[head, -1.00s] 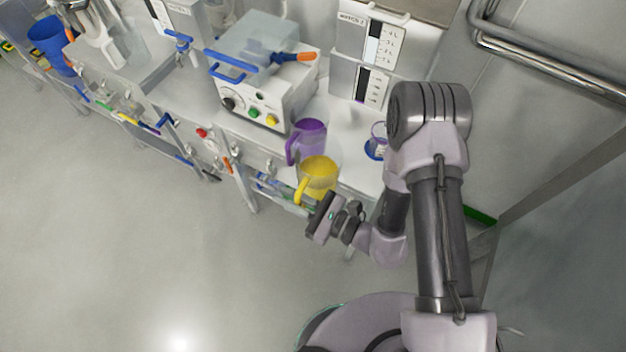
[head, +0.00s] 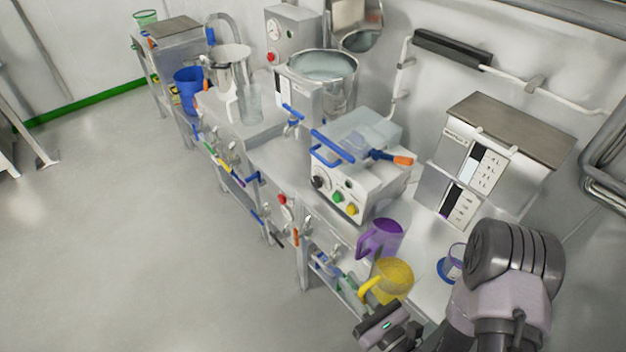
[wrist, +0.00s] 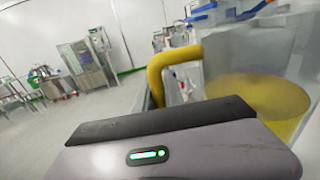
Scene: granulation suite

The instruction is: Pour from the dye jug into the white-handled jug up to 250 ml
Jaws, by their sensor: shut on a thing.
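A jug with a yellow handle and yellow contents (head: 393,277) is at the front edge of the bench. In the wrist view its handle (wrist: 160,82) and yellow contents (wrist: 262,92) show close beyond my gripper. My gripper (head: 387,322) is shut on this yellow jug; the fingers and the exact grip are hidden. A purple jug (head: 381,238) stands just behind it. I cannot tell by a label which one is the dye jug. A clear jug with a white handle (head: 229,110) stands farther left along the bench, beside a tall clear vessel (head: 250,104). Its level marks are too small to read.
A white machine with coloured buttons (head: 350,190) stands behind the jugs. A blue-based container (head: 452,266) is near my arm. A steel pot (head: 322,75) and a blue jug (head: 187,88) are farther left. The floor (head: 130,220) in front of the benches is clear.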

